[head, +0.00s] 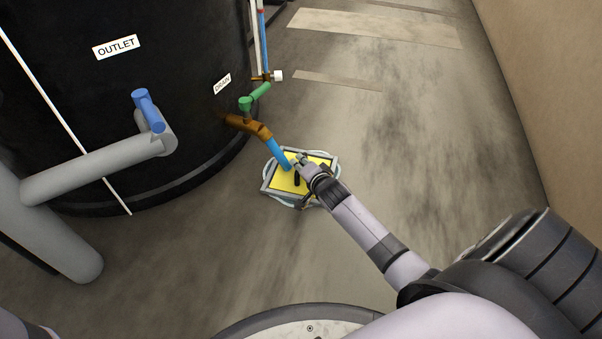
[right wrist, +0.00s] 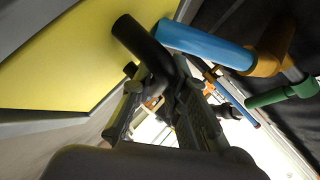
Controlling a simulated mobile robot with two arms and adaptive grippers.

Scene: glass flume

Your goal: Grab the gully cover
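The gully cover (head: 284,184) is a yellow plate with a black handle (head: 297,179), lying within a grey frame (head: 268,184) on the floor. In the right wrist view the yellow plate (right wrist: 60,60) fills the upper left, and the black handle (right wrist: 140,40) reaches down to the finger area. My right gripper (head: 302,162) is over the cover, its fingers (right wrist: 165,90) close to the handle. Whether they are closed on the handle or only beside it cannot be told. My left gripper is not in view.
A black tank (head: 70,100) stands at the left with a grey outlet pipe (head: 100,170). Its drain pipe ends in a blue section (head: 277,153) just above the cover, close to my right gripper. The floor to the right is clear up to a beige wall (head: 540,80).

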